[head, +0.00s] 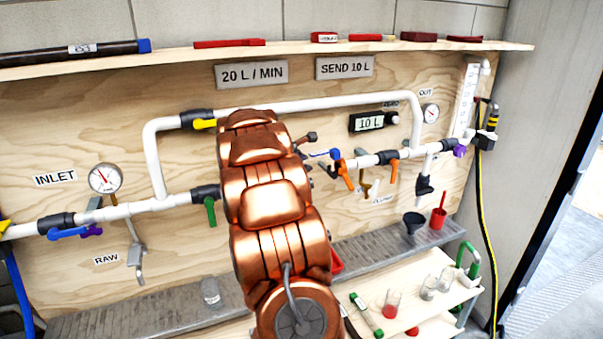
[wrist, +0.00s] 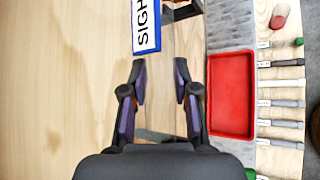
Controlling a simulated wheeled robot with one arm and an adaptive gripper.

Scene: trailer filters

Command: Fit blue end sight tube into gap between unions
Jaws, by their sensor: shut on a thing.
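My gripper (wrist: 160,70) has its two dark fingers held apart, with plywood showing between the tips. A faint grey-green piece (wrist: 155,136) shows between the fingers near the palm; I take it for the sight tube, but its outline and ends are hard to make out. In the head view my copper arm covers most of my gripper. A small blue piece (head: 335,154) shows just right of it; I cannot tell whether it is the tube's end. A dark union (head: 205,192) is left of my arm and another (head: 386,157) is to the right. The pipe between is mostly hidden.
A white and blue SIGHT label (wrist: 146,28) is on the board. A red tray (wrist: 232,95) lies right of the fingers. An orange lever (head: 346,175) and a green lever (head: 210,211) jut out. A shelf (head: 290,54) with a dark blue-ended tube (head: 80,52) runs above.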

